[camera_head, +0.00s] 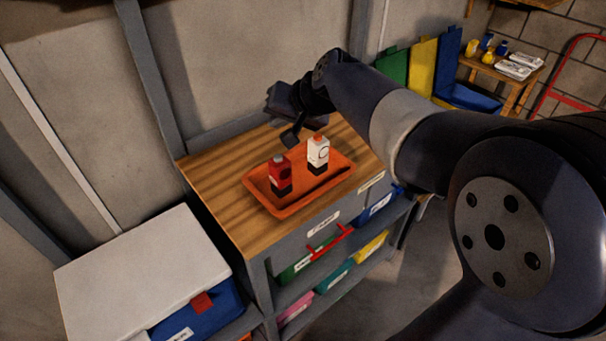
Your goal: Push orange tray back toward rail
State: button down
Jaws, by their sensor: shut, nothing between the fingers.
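The orange tray (264,202) lies on the wooden top of a workbench (215,192), close to its front edge. A red bottle (280,172) with a dark lower part stands upright in the tray's left half. A white bottle (318,152) with an orange cap and dark base stands upright in its right half. A grey rail (222,140) runs along the bench's back edge.
Coloured bins (335,260) fill shelves below, with a red handle (330,243) at the front. Bare wood lies left of the tray. A small table (500,68) and red hand truck (575,100) stand far right.

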aim_at(307, 187)
jog(key=i+l+u, duration=0.2)
jog(key=u, duration=0.2)
jog(key=i+l+u, duration=0.2)
jog(key=l+u, duration=0.15)
jog(key=i+l+u, duration=0.1)
jog(key=l+u, duration=0.3)
